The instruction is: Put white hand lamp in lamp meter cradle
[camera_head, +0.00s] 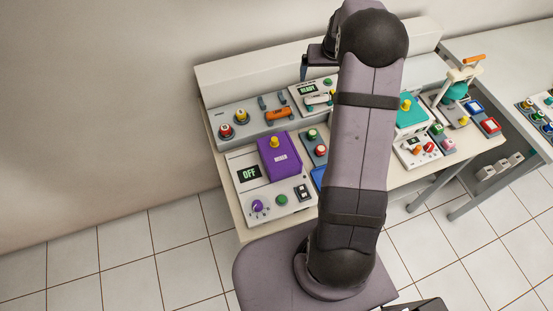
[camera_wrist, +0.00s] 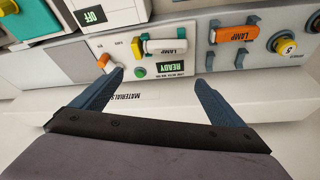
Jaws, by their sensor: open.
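The white hand lamp (camera_head: 319,99), marked LAMP in the wrist view (camera_wrist: 165,46), lies on the pale lamp meter panel (camera_wrist: 105,43) with the READY display. It appears seated in the dark cradle supports (camera_wrist: 137,46) there; its exact fit is unclear. My gripper (camera_wrist: 159,78) is open and empty. Its two blue fingers are spread, with the lamp beyond their tips and apart from them. In the head view my arm hides most of the gripper. An orange lamp (camera_head: 279,115) lies on the grey holder beside the meter, also in the wrist view (camera_wrist: 237,33).
Empty grey hooks (camera_wrist: 210,60) stand near the orange lamp. A purple unit (camera_head: 278,156) with an OFF display stands in front of the holder. A yellow-and-red knob pair (camera_head: 233,124) is at the left. A raised back panel (camera_head: 245,78) borders the bench.

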